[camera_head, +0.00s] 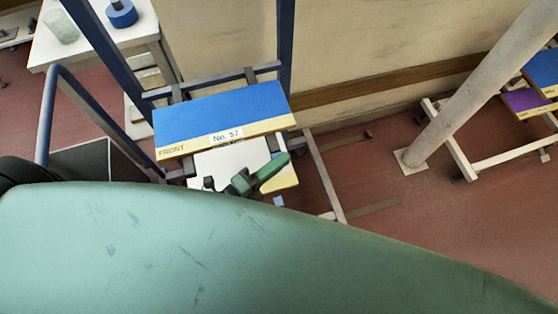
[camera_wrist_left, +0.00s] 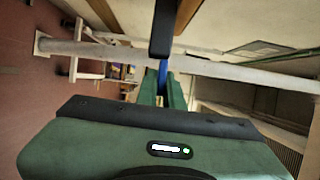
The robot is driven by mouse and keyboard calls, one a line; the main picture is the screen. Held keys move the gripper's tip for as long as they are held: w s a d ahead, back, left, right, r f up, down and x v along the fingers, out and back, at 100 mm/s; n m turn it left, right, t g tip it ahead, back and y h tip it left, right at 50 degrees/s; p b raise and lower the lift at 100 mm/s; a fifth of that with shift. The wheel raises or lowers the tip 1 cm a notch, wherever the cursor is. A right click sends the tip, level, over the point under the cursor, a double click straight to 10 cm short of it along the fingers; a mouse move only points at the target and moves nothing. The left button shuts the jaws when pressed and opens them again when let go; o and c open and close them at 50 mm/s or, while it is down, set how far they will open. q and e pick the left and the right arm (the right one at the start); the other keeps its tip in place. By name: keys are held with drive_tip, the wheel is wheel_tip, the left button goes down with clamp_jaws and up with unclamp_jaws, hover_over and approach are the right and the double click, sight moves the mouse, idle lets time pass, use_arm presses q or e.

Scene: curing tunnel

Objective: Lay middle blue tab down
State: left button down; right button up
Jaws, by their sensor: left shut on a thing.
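The blue board (camera_head: 222,110) with a yellow front edge marked "FRONT" and "No. 57" lies on a blue-grey rack. My left gripper (camera_head: 272,172), green and dark, is just below its front edge, over a pale lower board (camera_head: 228,166). In the left wrist view, a narrow blue piece (camera_wrist_left: 162,76) shows between the gripper's green fingers (camera_wrist_left: 163,92); it appears to be a blue tab, and the gripper is shut on it. A small light-blue patch (camera_head: 278,201) shows below the gripper; I cannot tell what it is. My right gripper is out of view.
A white table (camera_head: 88,42) at the upper left holds a blue round thing (camera_head: 121,13) and a pale cup (camera_head: 60,27). A thick pale post (camera_head: 470,85) stands on the right. Blue and purple boards (camera_head: 526,101) lie on another rack at the far right.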

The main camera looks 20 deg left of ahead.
use_arm(q)
drive_tip(key=c, duration=1.5)
unclamp_jaws()
drive_tip(key=shift+d, duration=0.1)
drive_tip(key=shift+c, duration=0.2)
drive_tip(key=b+v, duration=0.1)
drive_tip(key=v, duration=0.6)
drive_tip(key=shift+s+a+b, duration=0.25)
drive_tip(key=shift+s+b, duration=0.05)
drive_tip(key=shift+b, duration=0.05)
drive_tip(key=shift+f, duration=0.15)
